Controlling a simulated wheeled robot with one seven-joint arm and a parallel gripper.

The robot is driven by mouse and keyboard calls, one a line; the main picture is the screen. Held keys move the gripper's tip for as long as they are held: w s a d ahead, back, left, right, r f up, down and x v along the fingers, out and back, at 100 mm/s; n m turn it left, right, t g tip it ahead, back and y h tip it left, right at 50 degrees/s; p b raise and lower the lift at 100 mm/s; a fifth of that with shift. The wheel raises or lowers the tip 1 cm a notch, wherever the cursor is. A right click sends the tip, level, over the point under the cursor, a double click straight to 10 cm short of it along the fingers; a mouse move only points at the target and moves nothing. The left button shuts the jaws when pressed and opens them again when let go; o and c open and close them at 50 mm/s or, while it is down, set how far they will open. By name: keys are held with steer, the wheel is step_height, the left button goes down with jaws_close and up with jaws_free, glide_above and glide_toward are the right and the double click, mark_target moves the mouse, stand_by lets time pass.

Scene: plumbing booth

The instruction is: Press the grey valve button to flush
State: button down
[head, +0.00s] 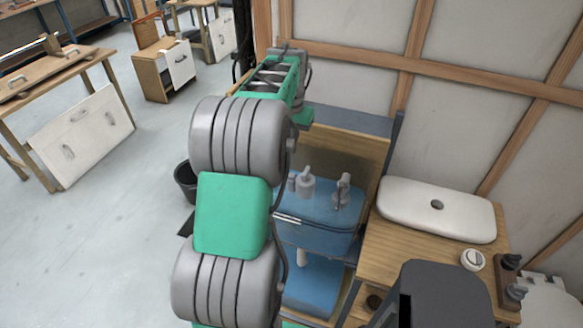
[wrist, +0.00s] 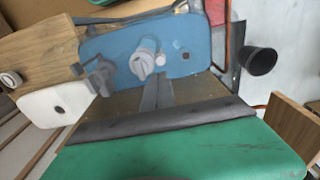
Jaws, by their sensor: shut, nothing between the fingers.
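A grey cylindrical valve (head: 306,182) stands on a blue panel (head: 325,210) in the middle of the head view. In the wrist view the valve (wrist: 143,58) has a rounded grey front on the same blue panel (wrist: 105,45); I cannot clearly make out its button. My gripper (wrist: 158,82) is shut and empty, its grey fingers together just below the valve in the picture. I cannot tell whether they touch it. In the head view I cannot make out the fingers.
A grey tap-like fitting (head: 342,190) stands beside the valve. A white basin-like piece (head: 437,190) with a dark round spot lies on the wooden counter (head: 395,250), near a small white round fitting (head: 473,259). A black bucket (head: 186,182) stands on the open floor at left.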

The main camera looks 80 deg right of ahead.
mark_target(292, 175)
steer(key=f, duration=0.3)
steer(key=f+p, duration=0.1)
steer(key=f, duration=0.2)
steer(key=f+p, duration=0.1)
steer(key=f, duration=0.3)
steer(key=shift+d, duration=0.3)
steer(key=shift+f, duration=0.1)
steer(key=shift+f, duration=0.1)
